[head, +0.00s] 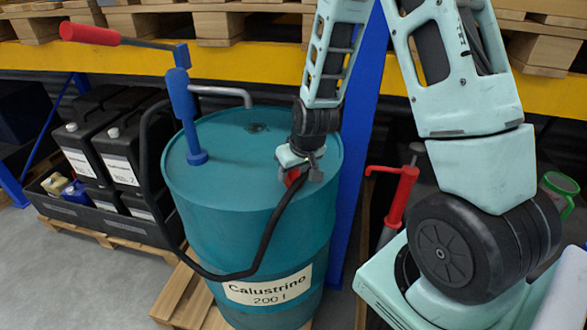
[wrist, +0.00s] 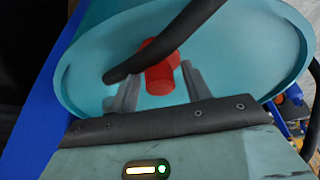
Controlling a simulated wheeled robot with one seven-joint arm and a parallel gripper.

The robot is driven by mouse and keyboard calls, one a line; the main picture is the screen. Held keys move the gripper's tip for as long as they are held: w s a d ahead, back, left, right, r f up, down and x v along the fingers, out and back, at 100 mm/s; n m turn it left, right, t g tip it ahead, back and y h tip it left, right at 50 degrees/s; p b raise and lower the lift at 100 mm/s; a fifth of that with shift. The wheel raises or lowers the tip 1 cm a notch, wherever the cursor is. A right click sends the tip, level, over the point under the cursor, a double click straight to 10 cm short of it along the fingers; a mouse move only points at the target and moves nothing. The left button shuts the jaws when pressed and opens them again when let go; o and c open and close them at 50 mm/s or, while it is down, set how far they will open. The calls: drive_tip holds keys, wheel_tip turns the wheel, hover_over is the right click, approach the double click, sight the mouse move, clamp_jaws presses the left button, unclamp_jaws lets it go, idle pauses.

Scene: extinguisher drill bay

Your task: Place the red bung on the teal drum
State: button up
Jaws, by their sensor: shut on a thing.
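The teal drum (head: 240,216) stands upright on a pallet, with a "Calustrino 200 l" label on its front. Its top also fills much of the wrist view (wrist: 230,52). My gripper (head: 300,174) is over the right part of the drum top. It is shut on the red bung (head: 293,177), which shows between the two grey fingers in the wrist view (wrist: 160,75). I cannot tell whether the bung touches the drum top. A black hose (head: 262,240) passes close to the gripper and crosses in front of the bung's upper left in the wrist view.
A blue hand pump (head: 185,115) with a red-gripped lever stands on the drum's left side. Black canisters (head: 105,145) sit in a tray at left. A red pump (head: 400,195) stands right of the drum. A yellow rack beam (head: 230,62) runs behind.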

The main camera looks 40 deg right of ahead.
drive_tip(key=shift+f, duration=0.2)
drive_tip(key=o, duration=1.1)
drive_tip(key=shift+r, duration=0.15)
drive_tip(key=shift+s+r, duration=0.1)
drive_tip(key=shift+r, duration=0.4)
drive_tip(key=v, duration=1.1)
drive_tip(key=s+a+r+n+g+y, duration=0.1)
drive_tip(key=s+a+n, duration=0.25)
drive_tip(key=a, duration=0.55)
drive_tip(key=s+a+r+n+g+y, duration=0.1)
drive_tip(key=s+a+n, duration=0.1)
drive_tip(key=s+a, duration=0.45)
drive_tip(key=s+a+n, duration=0.1)
drive_tip(key=s+a, duration=0.2)
drive_tip(key=s+a+n+g, duration=0.1)
drive_tip(key=s+a, duration=0.1)
drive_tip(key=s, duration=0.1)
drive_tip(key=s+a+n+g+h+b, duration=0.1)
drive_tip(key=s+a, duration=0.2)
drive_tip(key=s, duration=0.1)
drive_tip(key=shift+a+r+n, duration=0.25)
drive_tip(key=shift+a+n, duration=0.1)
